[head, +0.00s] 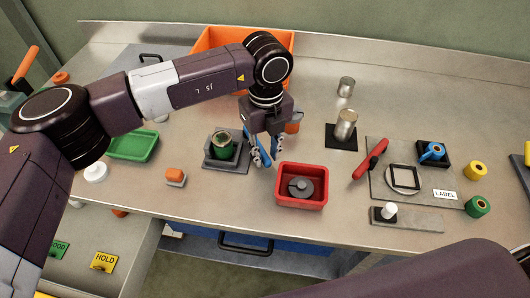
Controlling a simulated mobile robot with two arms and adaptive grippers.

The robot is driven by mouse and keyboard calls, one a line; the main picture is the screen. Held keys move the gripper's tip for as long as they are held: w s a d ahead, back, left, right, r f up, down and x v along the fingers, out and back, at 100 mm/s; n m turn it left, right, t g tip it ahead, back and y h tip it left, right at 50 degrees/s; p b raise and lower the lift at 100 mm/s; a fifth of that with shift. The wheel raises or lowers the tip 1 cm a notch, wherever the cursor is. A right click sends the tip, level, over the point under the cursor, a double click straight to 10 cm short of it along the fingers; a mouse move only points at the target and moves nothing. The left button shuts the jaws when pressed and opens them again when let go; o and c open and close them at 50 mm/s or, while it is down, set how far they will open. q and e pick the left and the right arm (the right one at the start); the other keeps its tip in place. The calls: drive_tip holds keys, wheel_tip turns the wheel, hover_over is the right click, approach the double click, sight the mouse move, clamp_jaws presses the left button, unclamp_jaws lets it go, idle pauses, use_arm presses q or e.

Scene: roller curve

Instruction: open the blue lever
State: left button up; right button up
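I cannot tell whether a finger touches the bar. Another blue part (432,152) sits on a black block at the right. My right gripper is not in view.
A red bin (302,202) with a grey part stands close right of the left gripper. An orange bin (215,40) is behind my arm. A green tray (132,147) and an orange-topped block (175,176) lie left. A red-handled tool (370,160) lies on a grey plate at right.

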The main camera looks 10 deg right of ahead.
use_arm(q)
drive_tip(key=shift+o, duration=0.5)
wheel_tip(320, 180, up, 12)
idle(0.3)
idle(0.7)
